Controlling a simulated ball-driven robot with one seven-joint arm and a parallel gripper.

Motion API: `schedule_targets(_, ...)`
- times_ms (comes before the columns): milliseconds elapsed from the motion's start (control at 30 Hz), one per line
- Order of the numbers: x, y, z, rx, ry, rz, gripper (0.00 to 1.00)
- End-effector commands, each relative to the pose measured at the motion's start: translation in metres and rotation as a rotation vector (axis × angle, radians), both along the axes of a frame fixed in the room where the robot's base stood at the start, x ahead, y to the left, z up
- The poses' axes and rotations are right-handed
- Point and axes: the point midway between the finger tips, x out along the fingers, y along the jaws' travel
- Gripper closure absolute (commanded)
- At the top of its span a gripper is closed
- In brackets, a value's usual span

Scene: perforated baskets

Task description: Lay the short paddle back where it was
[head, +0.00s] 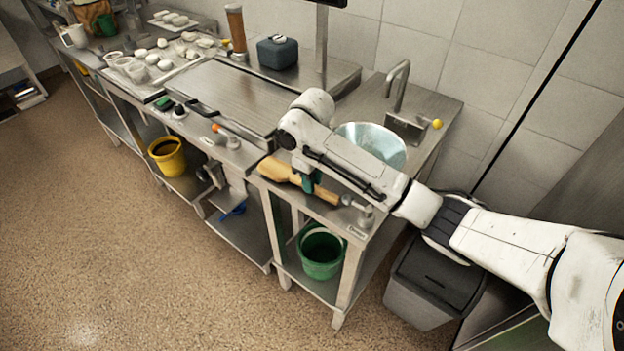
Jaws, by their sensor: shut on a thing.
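The short paddle (276,169) is light brown wood, with a broad end at the left and a darker handle running to the right. It is at the front edge of the right-hand steel counter, beside the metal bowl. My gripper (308,184) points down over the paddle and is shut on it around its middle. My arm reaches in from the right and hides part of the counter behind. I cannot tell whether the paddle touches the counter or is held just above it.
A metal bowl (385,143) stands behind my arm, near a tap (398,84). A small metal tool (365,214) lies right of the handle. An orange-tipped tool (225,135) lies on the left counter. A green bucket (321,262) stands below, a grey bin (432,285) at right.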

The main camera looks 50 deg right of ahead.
Motion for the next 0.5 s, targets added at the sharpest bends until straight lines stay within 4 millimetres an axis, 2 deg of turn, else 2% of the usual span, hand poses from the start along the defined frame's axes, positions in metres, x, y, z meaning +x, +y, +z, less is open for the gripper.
schedule_targets(500, 0.0002, 0.0001, -0.0071, 0.001, 0.000, 0.000, 1.00)
